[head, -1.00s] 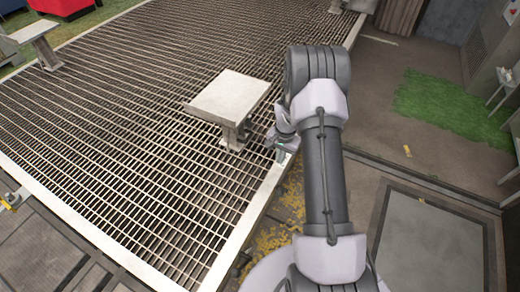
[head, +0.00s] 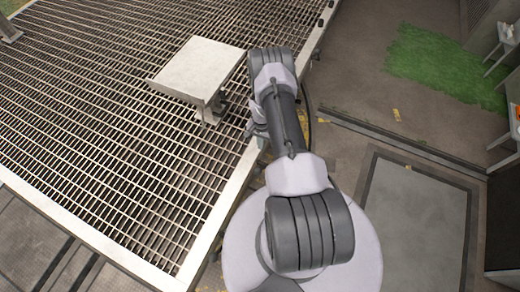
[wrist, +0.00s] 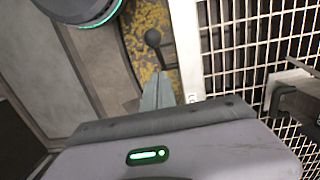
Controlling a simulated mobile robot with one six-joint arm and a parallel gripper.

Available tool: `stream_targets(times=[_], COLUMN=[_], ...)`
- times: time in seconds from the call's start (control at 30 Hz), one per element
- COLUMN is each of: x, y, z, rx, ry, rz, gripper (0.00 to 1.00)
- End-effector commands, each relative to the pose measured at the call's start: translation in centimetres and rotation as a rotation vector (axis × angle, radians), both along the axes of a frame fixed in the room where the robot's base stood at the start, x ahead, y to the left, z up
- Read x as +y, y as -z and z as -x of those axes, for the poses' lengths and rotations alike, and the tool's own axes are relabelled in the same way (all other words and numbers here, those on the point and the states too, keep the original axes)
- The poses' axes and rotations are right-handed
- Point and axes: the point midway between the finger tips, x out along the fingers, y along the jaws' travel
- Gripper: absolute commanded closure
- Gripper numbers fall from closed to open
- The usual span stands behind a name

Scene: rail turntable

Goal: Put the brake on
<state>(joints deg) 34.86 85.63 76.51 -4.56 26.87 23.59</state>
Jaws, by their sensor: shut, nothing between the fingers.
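My gripper (wrist: 158,80) shows in the wrist view as grey fingers held together, with nothing between them. In the head view, my gripper (head: 257,131) is small and partly hidden by my arm at the right edge of the grated deck (head: 185,262). The knob is not clear there.
A pale plate on a post (head: 200,66) stands on the deck left of my arm. Its dark bracket (wrist: 292,98) seems to show at the right of the wrist view. The concrete floor (head: 345,75) to the right is open, with a grey floor panel (head: 415,225).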

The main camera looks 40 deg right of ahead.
Motion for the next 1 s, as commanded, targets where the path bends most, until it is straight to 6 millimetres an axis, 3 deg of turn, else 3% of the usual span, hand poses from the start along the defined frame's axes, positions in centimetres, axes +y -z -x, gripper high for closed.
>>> stream_targets(times=[0.1,0.33,0.6,1.0], x=[0.2,0.7,3.0,3.2], y=[3.2,7.8,9.4,9.6], z=[0.2,0.7,2.0,2.1], rx=[0.001,0.002,0.001,0.0], ry=[0.0,-0.001,-0.001,0.0], rz=[-0.001,-0.002,-0.001,0.0], gripper=[1.0,1.0,1.0,1.0])
